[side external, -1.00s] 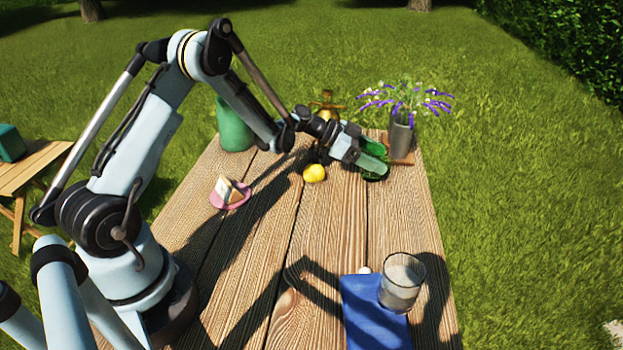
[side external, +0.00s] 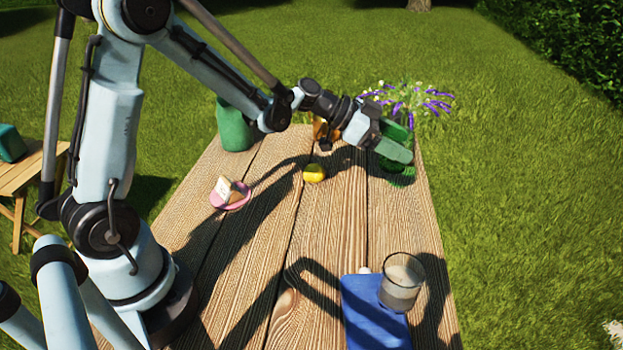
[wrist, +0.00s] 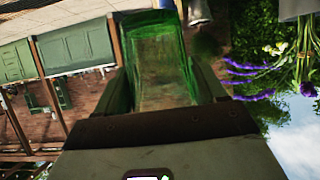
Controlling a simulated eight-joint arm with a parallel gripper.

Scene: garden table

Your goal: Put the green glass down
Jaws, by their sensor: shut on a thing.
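The green glass (side external: 399,176) is see-through and sits in my gripper (side external: 397,143) at the far right of the table. In the wrist view the green glass (wrist: 160,65) fills the space between the two fingers of my gripper (wrist: 163,85), which is shut on it. In the side view the fingers cover much of the glass. I cannot tell whether its base touches the wooden table (side external: 330,235).
Purple flowers (side external: 410,102) stand close behind my gripper, their vase mostly hidden. The middle right boards are clear.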

